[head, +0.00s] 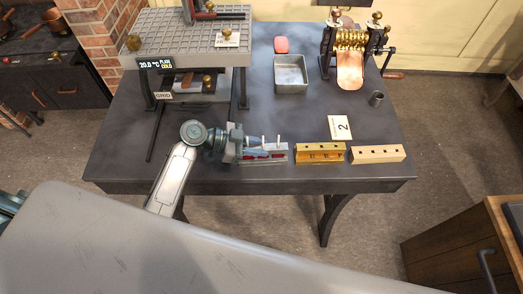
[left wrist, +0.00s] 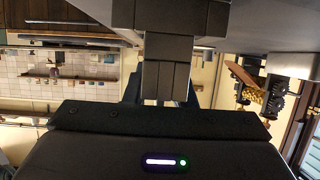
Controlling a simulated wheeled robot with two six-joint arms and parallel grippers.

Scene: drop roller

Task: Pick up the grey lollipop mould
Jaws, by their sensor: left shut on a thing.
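The grey lollipop mould (head: 276,157) is at the front edge of the dark table, with red showing along its side and white sticks standing up from it. My left gripper (head: 256,152) reaches in from the left and is shut on the mould near its left part. Whether the mould is touching the table or slightly raised I cannot tell. In the left wrist view, the dark gripper fingers (left wrist: 166,75) show close together, and the mould cannot be made out there. My right gripper is not in view.
A gold mould (head: 320,153) and a pale tan mould (head: 378,154) lie to the right. A grated stand (head: 190,35) is back left.

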